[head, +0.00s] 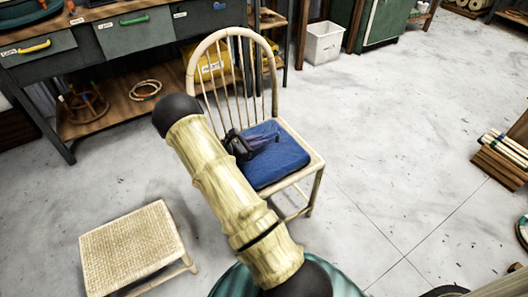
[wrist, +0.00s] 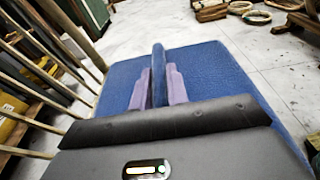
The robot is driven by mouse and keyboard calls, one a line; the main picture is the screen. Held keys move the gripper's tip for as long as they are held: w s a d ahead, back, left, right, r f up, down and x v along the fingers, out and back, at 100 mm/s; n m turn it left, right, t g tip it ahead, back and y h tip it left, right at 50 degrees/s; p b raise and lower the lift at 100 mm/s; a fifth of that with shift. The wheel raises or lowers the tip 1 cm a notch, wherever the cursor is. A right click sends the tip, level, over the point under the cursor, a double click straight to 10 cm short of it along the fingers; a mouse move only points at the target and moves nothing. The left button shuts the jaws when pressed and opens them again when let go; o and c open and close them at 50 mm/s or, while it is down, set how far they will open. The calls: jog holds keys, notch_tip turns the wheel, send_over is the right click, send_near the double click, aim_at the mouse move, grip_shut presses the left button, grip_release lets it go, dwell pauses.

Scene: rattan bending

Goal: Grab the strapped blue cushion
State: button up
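The blue cushion (head: 283,163) lies on the seat of a pale rattan chair (head: 303,148) in the head view. In the wrist view the cushion (wrist: 215,72) fills the middle, with a raised blue strap (wrist: 158,72) standing up from it. My gripper (head: 270,136) is low over the cushion. In the wrist view its two purplish fingers (wrist: 158,85) stand on either side of the strap, with no clear gap to it. They look shut on it. The gripper's dark body hides the near part of the cushion.
The chair's spindled back (head: 232,75) rises close on the gripper's left in the wrist view. A woven stool (head: 130,245) stands at front left. A workbench with drawers (head: 135,38) stands behind. A white bin (head: 323,42) is farther back. Floor right of the chair is clear.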

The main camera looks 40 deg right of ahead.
grip_shut()
notch_tip(320, 180, up, 10)
jog(key=p, duration=0.4)
dwell(0.4)
